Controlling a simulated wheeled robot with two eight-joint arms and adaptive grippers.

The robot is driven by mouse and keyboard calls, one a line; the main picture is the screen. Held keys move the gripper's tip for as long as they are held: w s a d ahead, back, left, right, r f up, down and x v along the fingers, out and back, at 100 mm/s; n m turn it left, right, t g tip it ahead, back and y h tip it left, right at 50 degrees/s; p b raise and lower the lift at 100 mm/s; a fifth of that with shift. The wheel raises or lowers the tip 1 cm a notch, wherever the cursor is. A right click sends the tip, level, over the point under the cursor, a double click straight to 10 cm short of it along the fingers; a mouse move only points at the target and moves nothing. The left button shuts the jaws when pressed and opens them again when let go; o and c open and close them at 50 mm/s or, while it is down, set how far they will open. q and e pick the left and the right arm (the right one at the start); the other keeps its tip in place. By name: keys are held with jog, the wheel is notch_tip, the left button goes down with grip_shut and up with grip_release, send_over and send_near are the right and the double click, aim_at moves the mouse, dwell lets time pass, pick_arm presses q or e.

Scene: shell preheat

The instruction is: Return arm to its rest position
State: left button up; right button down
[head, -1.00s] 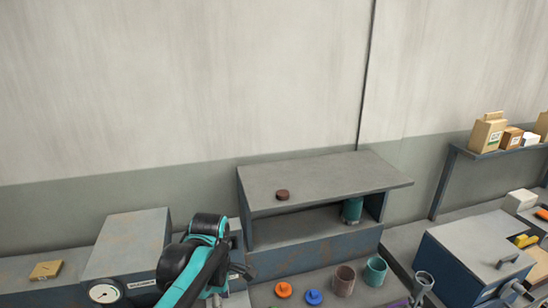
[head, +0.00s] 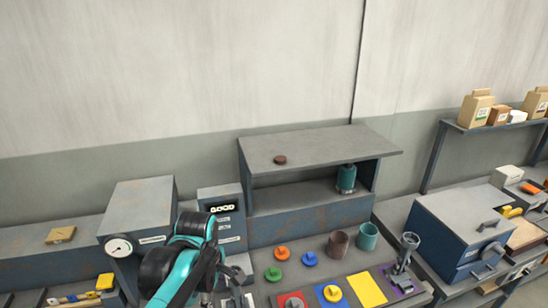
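My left arm, teal and black, comes in at the bottom left in the head view and bends in front of a grey-blue unit with a sign reading GOOD (head: 222,209). The dark end of this arm, with my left gripper (head: 232,273), is small and partly covered by the arm links. I cannot make out whether its fingers are open or shut, and no held thing shows. My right gripper is not in view.
Several coloured knobs, pads and two cups stand in front. A gauge box (head: 137,205) is left; a blue box (head: 465,225) is right.

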pick_arm(q)
jog(key=s+a+f+m+t+b, duration=0.2)
jog(key=s+f+m+t+b, duration=0.1)
jog(key=f+m+b, duration=0.3)
jog(key=s+a+f+m+t+b, duration=0.1)
jog(key=s+f+m+t+b, duration=0.2)
jog(key=s+f+m+b, duration=0.3)
notch_tip(320, 180, down, 3)
jog(key=m, duration=0.3)
jog(key=shift+a+r+m, duration=0.15)
jog(key=shift+a+m, duration=0.15)
jog(key=shift+a, duration=0.05)
